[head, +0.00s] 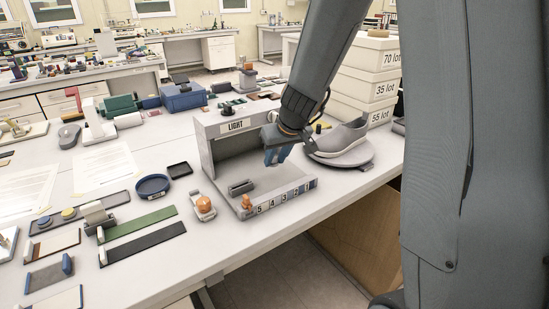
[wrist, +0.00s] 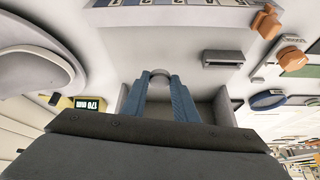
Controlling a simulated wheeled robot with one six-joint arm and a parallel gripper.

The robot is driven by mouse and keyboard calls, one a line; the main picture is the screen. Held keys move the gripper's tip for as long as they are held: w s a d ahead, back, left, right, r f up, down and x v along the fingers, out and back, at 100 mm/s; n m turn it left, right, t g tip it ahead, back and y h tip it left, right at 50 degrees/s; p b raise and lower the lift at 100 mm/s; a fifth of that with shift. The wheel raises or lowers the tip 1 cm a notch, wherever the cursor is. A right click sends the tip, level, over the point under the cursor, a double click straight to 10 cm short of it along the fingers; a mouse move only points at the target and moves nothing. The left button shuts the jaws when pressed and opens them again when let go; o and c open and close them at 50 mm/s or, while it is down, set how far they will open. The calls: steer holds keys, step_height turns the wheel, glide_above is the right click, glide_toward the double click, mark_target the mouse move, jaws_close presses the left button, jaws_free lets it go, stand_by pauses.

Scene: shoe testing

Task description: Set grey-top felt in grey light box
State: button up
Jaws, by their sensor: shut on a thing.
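The grey light box (head: 207,150), marked LIGHT, stands near the table's front edge with its front open. A numbered strip (head: 285,196) runs along the front of its floor, and the strip also shows at the top of the wrist view (wrist: 185,5). My gripper (head: 277,152) hangs at the box's open front, below its top edge. In the wrist view my blue fingers (wrist: 160,90) are shut on a small, round, light-grey piece (wrist: 159,73), which looks like the grey-top felt. The fingers hide most of it, and I cannot tell whether it touches the box floor.
A dark slotted block (head: 241,187) sits on the box floor at left, with an orange piece (head: 246,202) at the front corner. A grey shoe on a round stand (head: 340,158) is close at right. An orange-knobbed piece (head: 204,206) stands outside the box at left.

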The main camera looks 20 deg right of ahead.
mark_target(276, 164)
steer(key=shift+f+b, duration=1.65)
steer(key=shift+b, duration=0.05)
steer(key=shift+f+b, duration=1.05)
steer(key=shift+b, duration=0.75)
stand_by(0.8)
steer(key=o, duration=1.1)
steer(key=shift+c, duration=0.2)
steer(key=v, duration=0.7)
steer(key=shift+s+r+p, duration=0.25)
steer(key=shift+r+p, duration=0.1)
steer(key=shift+r, duration=0.05)
